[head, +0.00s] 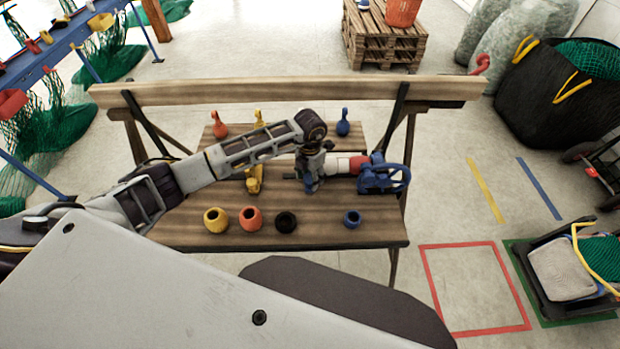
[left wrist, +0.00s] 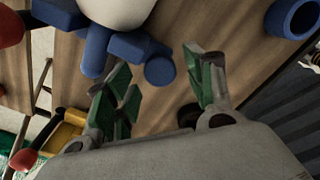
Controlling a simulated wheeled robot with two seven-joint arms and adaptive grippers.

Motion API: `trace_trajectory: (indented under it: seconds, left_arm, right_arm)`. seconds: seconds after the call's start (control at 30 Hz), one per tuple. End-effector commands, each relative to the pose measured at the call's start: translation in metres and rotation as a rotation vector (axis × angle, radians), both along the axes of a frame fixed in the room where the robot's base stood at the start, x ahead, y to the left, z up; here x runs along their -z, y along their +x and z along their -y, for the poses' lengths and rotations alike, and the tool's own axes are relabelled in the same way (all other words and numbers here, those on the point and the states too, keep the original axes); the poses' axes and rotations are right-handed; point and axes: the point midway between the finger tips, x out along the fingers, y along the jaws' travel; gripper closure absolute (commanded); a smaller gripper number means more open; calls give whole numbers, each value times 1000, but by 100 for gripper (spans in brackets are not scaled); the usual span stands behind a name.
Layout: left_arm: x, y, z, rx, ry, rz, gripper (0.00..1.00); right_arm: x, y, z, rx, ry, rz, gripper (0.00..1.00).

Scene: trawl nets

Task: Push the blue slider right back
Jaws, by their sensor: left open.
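A blue part with stubby round ends (left wrist: 130,45) lies just beyond my left fingertips in the left wrist view; a white rounded body (left wrist: 115,8) sits against it. In the head view a blue piece (head: 310,186) shows under my left gripper (head: 312,170), and a larger blue assembly (head: 381,177) stands to the right beside a red and white cylinder (head: 345,165). Which blue part is the slider, I cannot tell for certain. My left gripper also shows in the left wrist view (left wrist: 160,85), its green-padded fingers apart and nothing clearly held. My right gripper is out of view.
Yellow (head: 215,219), red (head: 251,218), black (head: 286,221) and blue (head: 352,218) ring-shaped pots line the front of the wooden bench (head: 320,237). A yellow part (head: 254,180) stands left of my gripper. Red, yellow and blue pear-shaped pieces stand behind.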

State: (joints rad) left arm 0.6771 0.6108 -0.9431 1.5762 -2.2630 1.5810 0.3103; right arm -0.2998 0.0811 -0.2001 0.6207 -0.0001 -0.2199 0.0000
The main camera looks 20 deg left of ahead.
Motion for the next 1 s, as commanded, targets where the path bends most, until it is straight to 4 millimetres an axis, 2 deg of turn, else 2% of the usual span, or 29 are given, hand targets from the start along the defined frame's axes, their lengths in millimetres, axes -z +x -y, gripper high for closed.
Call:
trace_trajectory:
  seconds: [0.23, 0.57, 1.0]
  left_arm:
    - [16, 0, 0, -1, 0, 0, 46]
    - [18, 0, 0, 0, 0, 1, 46]
    - [18, 0, 0, 0, 0, 1, 100]
  right_arm:
    - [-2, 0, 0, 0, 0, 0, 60]
    - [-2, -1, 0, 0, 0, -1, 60]
    - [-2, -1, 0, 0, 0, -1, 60]
